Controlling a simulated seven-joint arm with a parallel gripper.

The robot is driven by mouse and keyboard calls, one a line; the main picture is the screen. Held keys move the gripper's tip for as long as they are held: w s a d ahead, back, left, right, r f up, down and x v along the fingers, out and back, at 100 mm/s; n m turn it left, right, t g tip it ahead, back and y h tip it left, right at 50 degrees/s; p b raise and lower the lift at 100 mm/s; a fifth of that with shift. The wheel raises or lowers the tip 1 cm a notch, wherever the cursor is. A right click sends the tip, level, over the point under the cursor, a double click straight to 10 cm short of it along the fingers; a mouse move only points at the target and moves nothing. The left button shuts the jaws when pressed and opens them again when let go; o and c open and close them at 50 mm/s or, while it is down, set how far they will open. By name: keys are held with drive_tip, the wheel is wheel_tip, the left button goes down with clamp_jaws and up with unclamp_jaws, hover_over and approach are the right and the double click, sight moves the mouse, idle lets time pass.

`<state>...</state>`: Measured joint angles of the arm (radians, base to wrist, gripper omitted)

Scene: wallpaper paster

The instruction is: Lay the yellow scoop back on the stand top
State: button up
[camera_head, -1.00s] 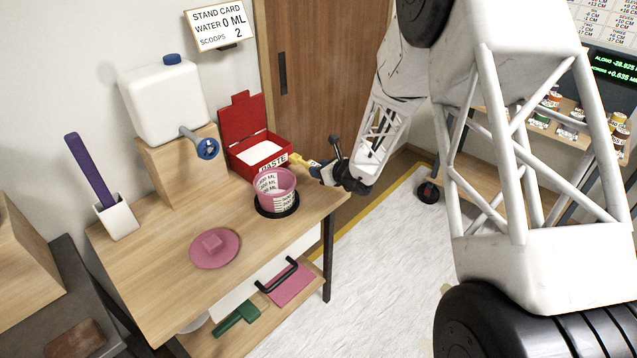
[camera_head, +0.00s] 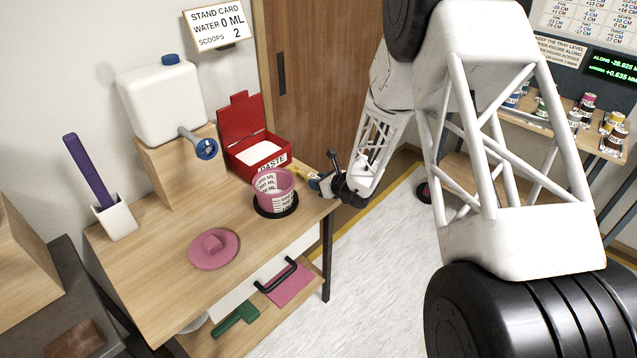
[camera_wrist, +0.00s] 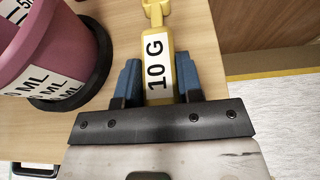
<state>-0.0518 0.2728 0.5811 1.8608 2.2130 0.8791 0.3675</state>
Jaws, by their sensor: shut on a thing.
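The yellow scoop (camera_wrist: 157,60) has a white "10 G" label and lies between the blue fingers of my gripper (camera_wrist: 153,85) in the wrist view. My gripper is shut on its handle; the scoop's far end runs out of the top of that view. In the head view my gripper (camera_head: 319,181) is at the right end of the wooden stand top (camera_head: 165,270), right of the pink bucket. Only a little of the yellow scoop (camera_head: 299,172) shows there, beside the red paste box. I cannot tell whether the scoop touches the stand top.
The pink bucket (camera_head: 273,190) stands in a black ring close left of my gripper. The open red paste box (camera_head: 250,150) is behind it. A pink lid (camera_head: 213,249) lies at the front. A white water tank (camera_head: 160,100) sits on a wooden block. The middle of the top is clear.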

drive_tip(key=shift+f, duration=0.3)
drive_tip(key=o, duration=0.9)
drive_tip(key=shift+r, duration=0.15)
drive_tip(key=shift+d+r, duration=0.1)
drive_tip(key=shift+v, duration=5.9)
drive_tip(key=shift+s, duration=0.1)
